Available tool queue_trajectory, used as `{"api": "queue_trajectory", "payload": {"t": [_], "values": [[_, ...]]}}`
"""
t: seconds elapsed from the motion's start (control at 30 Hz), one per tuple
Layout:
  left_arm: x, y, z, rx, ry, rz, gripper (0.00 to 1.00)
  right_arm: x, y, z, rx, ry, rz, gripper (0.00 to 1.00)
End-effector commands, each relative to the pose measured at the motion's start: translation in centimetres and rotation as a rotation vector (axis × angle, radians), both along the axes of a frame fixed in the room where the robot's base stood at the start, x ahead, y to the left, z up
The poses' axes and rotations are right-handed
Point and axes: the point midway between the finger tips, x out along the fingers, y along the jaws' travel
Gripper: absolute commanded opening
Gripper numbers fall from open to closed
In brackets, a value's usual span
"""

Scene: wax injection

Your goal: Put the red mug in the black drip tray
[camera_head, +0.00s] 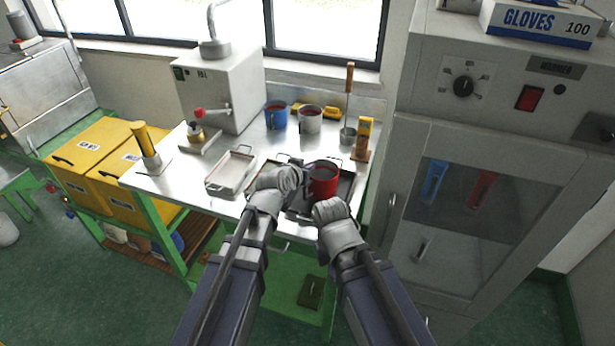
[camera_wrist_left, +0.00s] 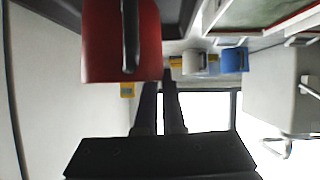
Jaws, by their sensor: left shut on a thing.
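The red mug (camera_head: 323,182) is upright over the dark drip tray (camera_head: 346,188) near the front right of the steel table. I cannot tell if its base touches the tray. My left gripper (camera_head: 304,168) is at the mug's left side, shut on it. In the left wrist view the mug (camera_wrist_left: 105,45) fills the top, its dark handle facing the camera, with the gripper fingers (camera_wrist_left: 160,100) below it. My right gripper (camera_head: 325,207) is just in front of the mug; its fingers are hidden. Both hands cover part of the tray.
A pale metal tray (camera_head: 231,170) lies to the left. A yellow-topped wooden block (camera_head: 363,138) is at the right, beside the grey cabinet (camera_head: 470,180).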

Motion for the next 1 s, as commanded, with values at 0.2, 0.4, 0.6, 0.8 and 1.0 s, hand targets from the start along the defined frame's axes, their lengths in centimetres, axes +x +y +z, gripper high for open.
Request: {"api": "queue_trajectory", "payload": {"t": [0.2, 0.4, 0.6, 0.8, 1.0], "values": [[0.01, 0.01, -1.45, -0.001, -0.001, 0.001, 0.00, 0.00, 0.00, -1.46, 0.000, 0.000, 0.000, 0.00], [0.01, 0.01, -1.45, 0.000, -0.001, 0.000, 0.00, 0.00, 0.00, -1.46, 0.000, 0.000, 0.000, 0.00], [-0.01, 0.00, -1.67, 0.000, 0.000, 0.000, 0.16, 0.00, 0.00, -1.66, 0.000, 0.000, 0.000, 0.00], [0.00, 0.00, -1.67, 0.000, 0.000, 0.000, 0.36, 0.00, 0.00, -1.66, 0.000, 0.000, 0.000, 0.00], [0.00, 0.00, -1.66, 0.000, 0.000, 0.000, 0.36, 0.00, 0.00, -1.66, 0.000, 0.000, 0.000, 0.00]]}}
